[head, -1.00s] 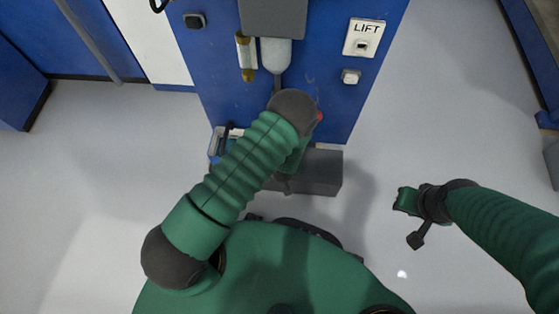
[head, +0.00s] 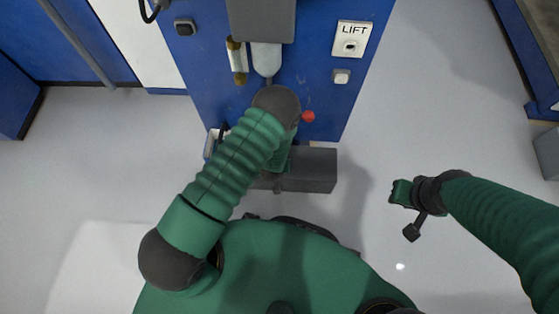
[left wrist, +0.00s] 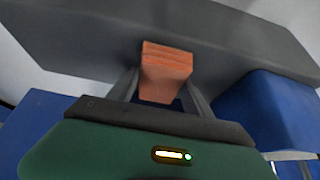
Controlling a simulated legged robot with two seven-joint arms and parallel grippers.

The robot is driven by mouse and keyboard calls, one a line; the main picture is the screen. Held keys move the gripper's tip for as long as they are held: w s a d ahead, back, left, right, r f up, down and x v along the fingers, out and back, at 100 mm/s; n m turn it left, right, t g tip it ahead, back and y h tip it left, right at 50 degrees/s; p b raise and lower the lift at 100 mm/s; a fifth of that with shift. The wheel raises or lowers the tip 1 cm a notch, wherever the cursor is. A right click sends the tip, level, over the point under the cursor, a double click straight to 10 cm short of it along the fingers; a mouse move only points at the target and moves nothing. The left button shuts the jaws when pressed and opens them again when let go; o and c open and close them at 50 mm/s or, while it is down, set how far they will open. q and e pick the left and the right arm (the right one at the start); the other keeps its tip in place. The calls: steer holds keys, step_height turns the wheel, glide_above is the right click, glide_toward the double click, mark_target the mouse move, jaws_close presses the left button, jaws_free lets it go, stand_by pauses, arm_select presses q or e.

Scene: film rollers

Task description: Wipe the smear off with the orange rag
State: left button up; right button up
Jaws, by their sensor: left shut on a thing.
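The orange rag (left wrist: 166,62) shows in the left wrist view as a small orange block between the fingers. My left gripper (left wrist: 165,88) is shut on it, in front of a dark grey surface. In the head view my left arm reaches down over the blue cabinet (head: 322,112) and hides the rag and most of the gripper. My right gripper (head: 405,210) hangs over open floor at the right; its opening is unclear. I cannot make out the smear in either current view.
The cabinet front has a LIFT switch plate (head: 351,39), a white button (head: 341,76), a red knob (head: 308,116), a brass-ended cylinder (head: 237,61) and a grey box (head: 262,18). A dark grey ledge (head: 310,170) juts out below.

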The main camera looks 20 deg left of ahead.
arm_select(q)
steer(key=shift+s+a+f+p, duration=0.1)
steer(key=shift+s+a+p, duration=0.2)
steer(key=shift+a, duration=0.85)
steer(key=shift+s+a+f+p, duration=0.1)
steer(key=shift+s+a, duration=0.3)
steer(key=shift+a, duration=0.75)
steer(key=shift+s+a+p, duration=0.2)
steer(key=shift+s+a, duration=0.15)
steer(key=shift+a, duration=0.8)
steer(key=shift+r+p, duration=0.15)
steer(key=shift+p, duration=0.15)
steer(key=shift+d, duration=0.1)
steer(key=shift+w+d, duration=0.3)
steer(key=shift+d, duration=0.55)
steer(key=shift+w+d, duration=0.25)
steer(key=shift+d, duration=0.6)
steer(key=shift+w+d, duration=0.25)
steer(key=shift+d, duration=0.5)
steer(key=shift+w+d, duration=0.2)
steer(key=shift+d, duration=0.5)
steer(key=shift+w+d, duration=0.2)
steer(key=shift+d, duration=0.55)
steer(key=shift+w+d, duration=0.2)
steer(key=shift+d, duration=0.55)
steer(key=shift+w+d, duration=0.2)
steer(key=shift+d, duration=0.55)
step_height(320, 180, up, 6)
steer(key=p, duration=0.5)
